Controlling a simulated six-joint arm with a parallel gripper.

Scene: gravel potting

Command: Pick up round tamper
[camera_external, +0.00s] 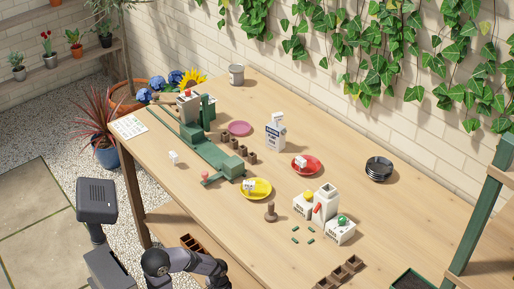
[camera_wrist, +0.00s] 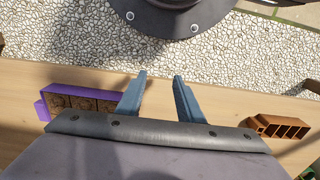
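A brown wooden tamper (camera_external: 271,212) with a round base and a narrow upright handle stands on the table in the external view, just right of and in front of the yellow saucer (camera_external: 244,190). I take it to be the round tamper. It does not show in the wrist view. My gripper (camera_wrist: 160,76) is open and empty in the wrist view, with two blue-grey fingers apart above the table edge and gravel floor. In the external view my arm is at the bottom left of the tamper, well apart from it; its fingers cannot be made out.
White cartons (camera_external: 324,206) with small green pieces beside them stand right of the tamper. A red saucer (camera_external: 320,166) lies behind. The wrist view shows a purple tray (camera_wrist: 45,108) and an orange-brown tray (camera_wrist: 256,124).

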